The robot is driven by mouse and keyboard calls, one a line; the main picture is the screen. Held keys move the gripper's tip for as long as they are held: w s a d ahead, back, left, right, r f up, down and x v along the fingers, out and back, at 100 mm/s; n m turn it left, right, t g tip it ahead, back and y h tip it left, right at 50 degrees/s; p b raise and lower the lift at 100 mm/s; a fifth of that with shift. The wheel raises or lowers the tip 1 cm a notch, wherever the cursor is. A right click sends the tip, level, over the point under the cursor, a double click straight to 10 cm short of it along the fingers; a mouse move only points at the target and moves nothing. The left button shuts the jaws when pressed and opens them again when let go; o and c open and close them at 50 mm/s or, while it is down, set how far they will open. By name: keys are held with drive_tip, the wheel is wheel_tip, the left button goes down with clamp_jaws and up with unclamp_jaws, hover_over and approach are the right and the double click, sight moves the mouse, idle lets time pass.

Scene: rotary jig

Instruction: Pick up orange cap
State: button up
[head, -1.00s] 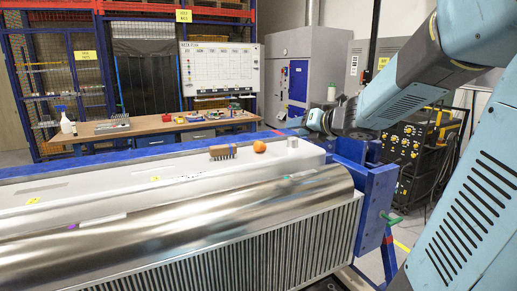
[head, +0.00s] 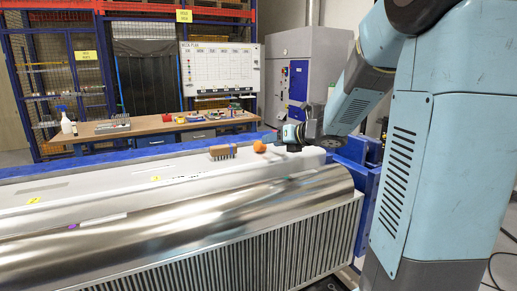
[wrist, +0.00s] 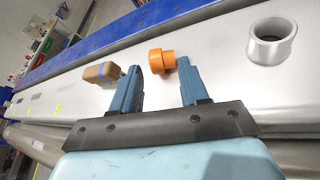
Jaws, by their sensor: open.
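The orange cap (head: 260,147) sits on the white surface (head: 160,176) of the jig. In the wrist view the orange cap (wrist: 161,61) lies just beyond and between the fingertips. My gripper (wrist: 157,72) is open and empty, with one blue finger on each side of the cap's line. In the head view my gripper (head: 277,144) comes in from the right, close beside the cap. Whether a finger touches the cap, I cannot tell.
A grey metal ring (wrist: 271,41) stands to the right. A curved metal sheet (head: 200,200) lies in front. A workbench (head: 160,127) stands behind.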

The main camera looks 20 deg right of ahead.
sight(264, 153)
drive_tip(key=shift+f+x, duration=0.2)
drive_tip(key=shift+x, duration=2.4)
drive_tip(key=shift+s, duration=0.1)
drive_tip(key=c, duration=0.7)
drive_tip(key=shift+c, duration=0.2)
drive_tip(key=shift+r, duration=0.15)
